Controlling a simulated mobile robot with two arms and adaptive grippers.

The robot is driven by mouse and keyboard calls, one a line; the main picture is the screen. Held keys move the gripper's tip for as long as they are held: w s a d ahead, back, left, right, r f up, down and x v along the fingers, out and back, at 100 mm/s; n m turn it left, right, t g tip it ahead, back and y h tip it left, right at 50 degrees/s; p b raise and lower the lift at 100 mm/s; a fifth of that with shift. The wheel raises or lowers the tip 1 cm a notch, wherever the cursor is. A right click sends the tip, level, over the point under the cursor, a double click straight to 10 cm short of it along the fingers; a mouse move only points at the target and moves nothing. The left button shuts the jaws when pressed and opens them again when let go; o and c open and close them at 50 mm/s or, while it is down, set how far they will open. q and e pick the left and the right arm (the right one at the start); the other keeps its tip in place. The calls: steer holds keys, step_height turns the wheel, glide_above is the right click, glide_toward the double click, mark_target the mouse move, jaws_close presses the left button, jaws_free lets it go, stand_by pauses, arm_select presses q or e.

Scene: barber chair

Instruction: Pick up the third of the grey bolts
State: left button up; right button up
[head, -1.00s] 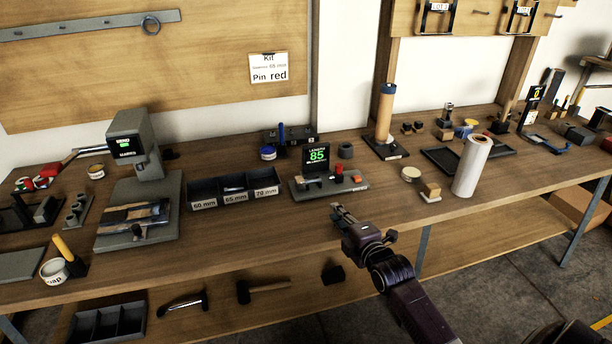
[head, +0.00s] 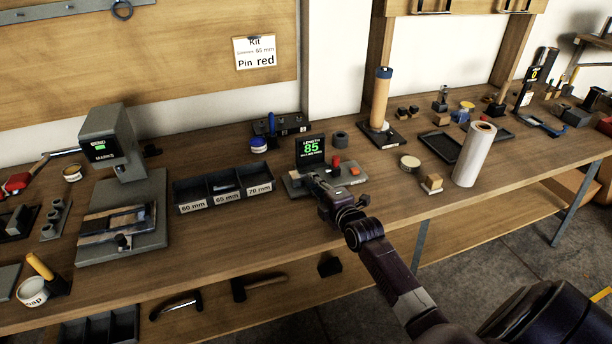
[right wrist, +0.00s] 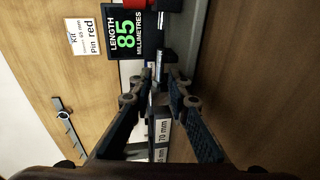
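My right gripper (head: 312,180) is over the front left part of the length gauge (head: 353,180), whose screen reads 85 millimetres. In the right wrist view its fingers (right wrist: 163,82) stand apart with a narrow gap. A small grey, metallic piece shows in or behind that gap; I cannot tell whether it is a bolt or part of the gauge. The three-compartment bin (head: 192,208), marked 60, 65 and 70 mm, stands left of the gauge. Something small lies in its 65 mm compartment, too small to make out. My left gripper is out of view.
A grey marking press (head: 112,140) stands left of the bin. A white roll (head: 474,155) and a small block (head: 432,184) stand to the right. Bare bench top lies in front of the bin.

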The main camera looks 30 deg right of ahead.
steer(key=shift+x, duration=0.95)
steer(key=shift+w+f, duration=0.1)
steer(key=shift+w, duration=0.25)
jaws_close()
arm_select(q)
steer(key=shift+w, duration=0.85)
